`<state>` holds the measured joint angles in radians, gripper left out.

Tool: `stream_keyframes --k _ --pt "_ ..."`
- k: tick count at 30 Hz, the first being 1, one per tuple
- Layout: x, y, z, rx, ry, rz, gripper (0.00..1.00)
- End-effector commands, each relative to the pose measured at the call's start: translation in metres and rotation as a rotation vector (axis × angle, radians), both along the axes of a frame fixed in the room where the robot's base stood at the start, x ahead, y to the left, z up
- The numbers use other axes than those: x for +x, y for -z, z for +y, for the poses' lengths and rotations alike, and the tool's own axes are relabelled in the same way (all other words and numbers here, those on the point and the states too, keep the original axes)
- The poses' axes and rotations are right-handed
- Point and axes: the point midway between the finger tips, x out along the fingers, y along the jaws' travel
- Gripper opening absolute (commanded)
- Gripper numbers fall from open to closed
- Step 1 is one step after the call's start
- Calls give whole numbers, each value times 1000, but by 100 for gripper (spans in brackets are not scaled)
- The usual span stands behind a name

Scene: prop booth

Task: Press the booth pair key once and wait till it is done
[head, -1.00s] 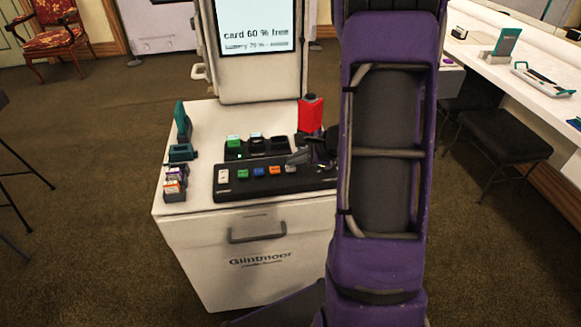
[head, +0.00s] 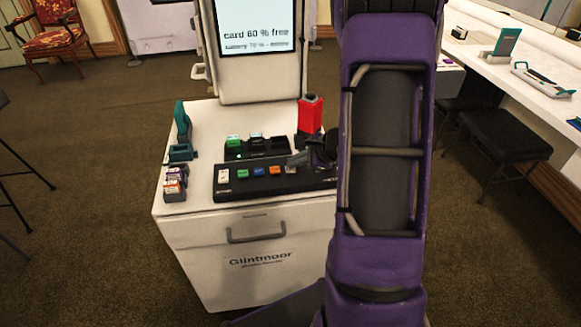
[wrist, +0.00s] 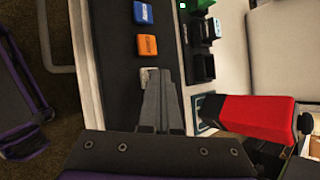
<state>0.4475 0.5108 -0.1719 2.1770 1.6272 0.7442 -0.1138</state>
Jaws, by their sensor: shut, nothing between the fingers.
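A black key bar (head: 232,188) lies along the front of the white cart top, with white (head: 223,175), green (head: 243,173), blue (head: 258,172) and orange (head: 275,170) keys in a row. The orange key also shows in the wrist view (wrist: 147,46). Past it is a pale grey key (wrist: 149,78), partly covered by my fingertips. My gripper (wrist: 158,76) is shut and empty, its tips at or just above that key; contact cannot be told. In the head view my gripper (head: 297,160) is over the bar's right part.
A screen (head: 257,27) on the cart reads "card 60 % free". A red object (head: 311,114) stands close behind my gripper. A black dock (head: 274,153) with a green item is behind the bar. Teal holders (head: 181,152) and small stacked items (head: 175,184) sit at left.

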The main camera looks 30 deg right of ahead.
Motion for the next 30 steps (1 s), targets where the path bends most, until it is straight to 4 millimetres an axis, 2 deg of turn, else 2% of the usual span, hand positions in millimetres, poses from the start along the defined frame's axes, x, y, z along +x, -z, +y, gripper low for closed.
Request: stream_keyframes --k 5,15,25,30 --pt "0 -1 0 0 0 0 0" --pt "0 -16 0 0 0 0 0" --pt "0 -17 0 0 0 0 0" --pt "0 -29 0 -1 0 -1 0"
